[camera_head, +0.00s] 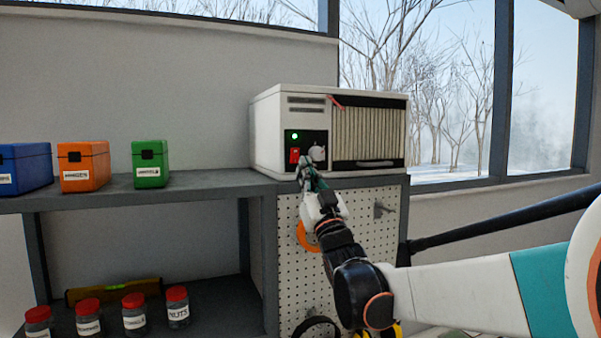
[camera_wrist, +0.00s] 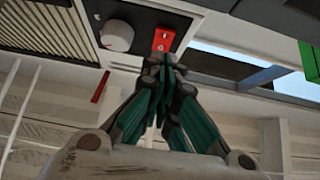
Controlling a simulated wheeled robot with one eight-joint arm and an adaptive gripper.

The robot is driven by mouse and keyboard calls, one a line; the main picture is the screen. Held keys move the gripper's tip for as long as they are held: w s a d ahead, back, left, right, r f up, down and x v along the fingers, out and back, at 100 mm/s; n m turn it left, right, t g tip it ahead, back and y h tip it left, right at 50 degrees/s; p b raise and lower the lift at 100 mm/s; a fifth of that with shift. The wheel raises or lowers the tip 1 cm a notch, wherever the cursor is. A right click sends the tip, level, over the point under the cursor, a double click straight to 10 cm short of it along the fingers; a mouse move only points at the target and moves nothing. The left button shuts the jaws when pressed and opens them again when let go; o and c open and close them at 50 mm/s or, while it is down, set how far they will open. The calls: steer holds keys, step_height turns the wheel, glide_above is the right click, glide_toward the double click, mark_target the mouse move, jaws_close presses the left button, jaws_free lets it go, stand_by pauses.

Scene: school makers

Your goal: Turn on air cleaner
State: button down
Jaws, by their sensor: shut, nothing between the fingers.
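The air cleaner (camera_head: 290,100) is a white box with a pleated filter front, standing on the right end of the grey shelf. Its black control panel (camera_head: 318,137) has a lit green light (camera_head: 295,136), a red switch (camera_head: 295,155) and a white round knob (camera_head: 317,153). In the wrist view the red switch (camera_wrist: 164,39) is just beyond the fingertips, and the knob (camera_wrist: 117,36) is left of it. My gripper (camera_head: 306,166) is shut and empty, just below the panel; it also shows in the wrist view (camera_wrist: 163,62). I cannot tell whether the fingertips touch the switch.
Blue (camera_head: 25,168), orange (camera_head: 84,166) and green (camera_head: 150,163) boxes stand on the shelf (camera_head: 215,181) to the left. Several red-lidded jars (camera_head: 134,312) stand on the lower shelf. A pegboard (camera_head: 370,240) is below the air cleaner. The shelf between green box and cleaner is clear.

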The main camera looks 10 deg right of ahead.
steer(key=s+d+f+m+g+h+b, duration=0.15)
steer(key=s+f+g+b, duration=0.35)
steer(key=f, duration=0.7)
steer(key=s+f+h+b, duration=0.25)
steer(key=f+b, duration=0.45)
steer(key=f, duration=0.5)
steer(key=s+d+f+m+g+h+b, duration=0.1)
steer(key=s+f+g+b, duration=0.35)
steer(key=f, duration=0.65)
steer(key=s+f+g+b, duration=0.3)
steer(key=s+f+b, duration=0.2)
steer(key=f, duration=0.6)
steer(key=s+a+f+g+b, duration=0.1)
steer(key=s+f+g+b, duration=0.2)
steer(key=s+f, duration=0.7)
steer(key=s+a+f+g+y+b, duration=0.1)
steer(key=s+f+g+b, duration=0.2)
steer(key=s+f+b, duration=0.4)
step_height(320, 180, down, 7)
steer(key=shift+s+n+b, duration=0.35)
steer(key=shift+b, duration=0.2)
